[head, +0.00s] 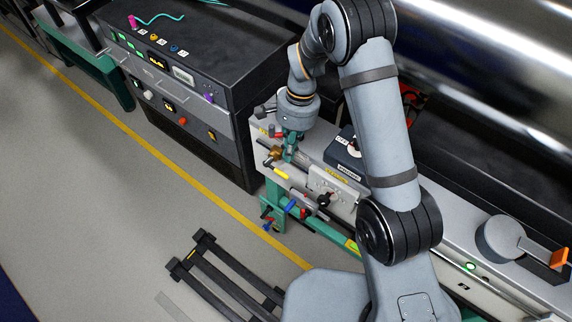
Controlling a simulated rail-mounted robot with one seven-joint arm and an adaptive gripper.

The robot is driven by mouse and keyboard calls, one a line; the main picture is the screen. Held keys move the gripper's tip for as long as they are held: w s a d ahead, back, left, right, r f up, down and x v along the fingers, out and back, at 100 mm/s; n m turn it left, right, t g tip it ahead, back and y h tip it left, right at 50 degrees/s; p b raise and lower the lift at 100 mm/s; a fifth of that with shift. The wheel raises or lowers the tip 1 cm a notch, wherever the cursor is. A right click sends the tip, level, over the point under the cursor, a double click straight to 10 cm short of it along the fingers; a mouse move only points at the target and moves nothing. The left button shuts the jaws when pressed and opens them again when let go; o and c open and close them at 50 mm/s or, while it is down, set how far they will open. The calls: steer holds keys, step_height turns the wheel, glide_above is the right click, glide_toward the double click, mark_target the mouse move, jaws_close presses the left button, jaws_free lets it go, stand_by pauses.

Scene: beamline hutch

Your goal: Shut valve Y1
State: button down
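No label reading Y1 is legible at this size. Several small valve handles sit on the front of the grey bench, among them a yellow handle (281,173), a blue handle (290,206) and a red one (304,212) lower down. A brass-coloured fitting (275,153) is just above the yellow handle. My gripper (288,150) points down at the left end of the bench, close to the brass fitting and above the yellow handle. Its fingertips blend with the fittings, so I cannot tell whether they touch anything or how far apart they are.
A black instrument cabinet (190,95) with knobs and lit displays stands left of the bench. A dark box (345,155) with a dial sits on the bench behind my gripper. A black frame (225,270) lies on the floor.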

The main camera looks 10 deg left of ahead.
mark_target(284, 174)
steer(key=shift+s+a+f+p, duration=0.1)
steer(key=shift+s+f+p, duration=0.1)
steer(key=shift+f, duration=0.85)
steer(key=shift+s+a+f+p, duration=0.1)
steer(key=shift+s+f+p, duration=0.1)
steer(key=shift+f, duration=0.85)
steer(key=shift+s+a+f+p, duration=0.1)
steer(key=shift+f+p, duration=0.1)
steer(key=shift+f, duration=0.85)
